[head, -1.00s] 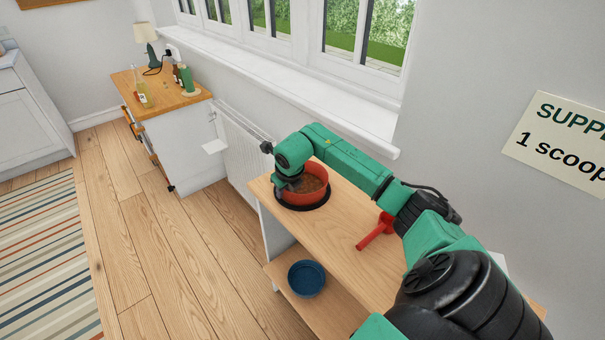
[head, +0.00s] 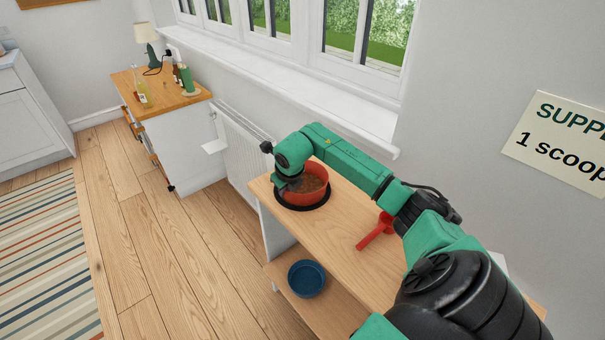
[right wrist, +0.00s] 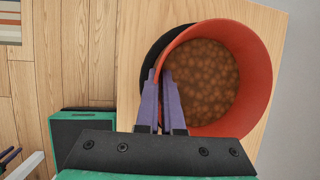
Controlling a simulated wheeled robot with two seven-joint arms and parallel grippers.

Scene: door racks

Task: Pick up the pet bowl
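The pet bowl (head: 315,184) is red and filled with brown kibble. My right gripper (right wrist: 161,82) has one finger outside the bowl wall and one inside, closed on the rim. In the head view my right wrist hides the bowl's left side. A purple-grey tip of what looks like my left gripper (right wrist: 9,157) shows at the lower left of the wrist view; its opening is unclear.
A red scoop (head: 375,232) lies on the rack top (head: 345,245) beside my right forearm. A blue bowl (head: 306,279) sits on the lower shelf. The wall and window sill (head: 330,110) run close behind the rack. Open floor lies to the left.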

